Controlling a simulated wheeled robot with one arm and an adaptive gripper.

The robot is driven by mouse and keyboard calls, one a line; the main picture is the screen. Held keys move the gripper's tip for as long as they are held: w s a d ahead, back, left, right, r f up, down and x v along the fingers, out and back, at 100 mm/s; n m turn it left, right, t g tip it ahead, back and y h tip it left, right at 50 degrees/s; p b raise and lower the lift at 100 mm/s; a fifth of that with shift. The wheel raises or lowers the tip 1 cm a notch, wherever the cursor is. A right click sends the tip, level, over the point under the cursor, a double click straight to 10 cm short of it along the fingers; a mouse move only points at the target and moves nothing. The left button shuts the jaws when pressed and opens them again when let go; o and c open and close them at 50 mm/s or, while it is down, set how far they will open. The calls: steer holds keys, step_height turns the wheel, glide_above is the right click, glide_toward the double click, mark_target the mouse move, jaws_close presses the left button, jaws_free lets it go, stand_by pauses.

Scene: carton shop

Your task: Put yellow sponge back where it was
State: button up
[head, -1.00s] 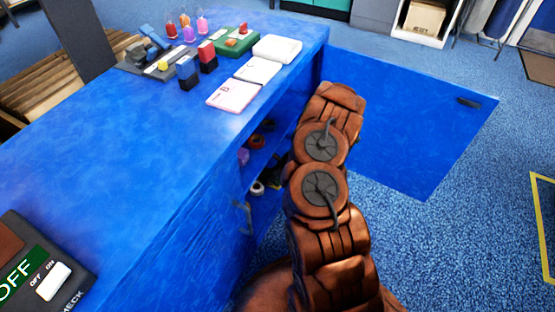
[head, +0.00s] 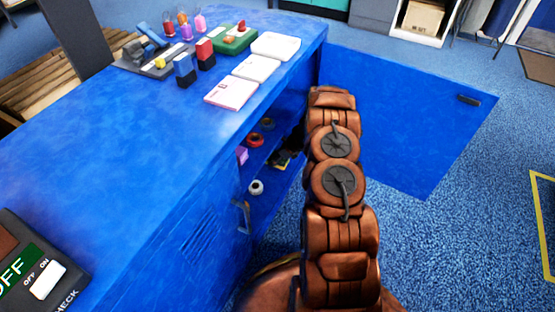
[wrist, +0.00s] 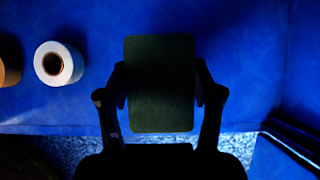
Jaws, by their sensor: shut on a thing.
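In the wrist view my gripper (wrist: 162,95) is shut on a rectangular block, the sponge (wrist: 160,70), with one finger at each side. Its face towards the camera looks dark green in the shade. In the head view a small dark shape with a yellow patch (head: 283,159) shows inside the open blue cabinet (head: 215,215); it looks like my gripper with the sponge, partly hidden by my arm. The blue shelf surface lies beyond the sponge in the wrist view; I cannot tell whether they touch.
A white roll (wrist: 58,64) lies left of the sponge, with a brown roll (wrist: 8,60) at the picture's edge. A red roll (head: 254,140) and a purple item (head: 242,155) are also in the cabinet. The blue door (head: 410,130) stands open at right. Bare shelf shows around the sponge.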

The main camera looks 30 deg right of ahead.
steer(key=shift+w+d+f, duration=0.1)
steer(key=shift+w+d, duration=0.8)
steer(key=shift+d, duration=0.15)
steer(key=shift+w+d+f+b, duration=0.1)
steer(key=shift+f+b, duration=0.15)
steer(key=shift+b, duration=0.1)
step_height(320, 180, down, 3)
steer(key=shift+f+b, duration=0.15)
steer(key=shift+b, duration=0.55)
steer(key=o, duration=1.2)
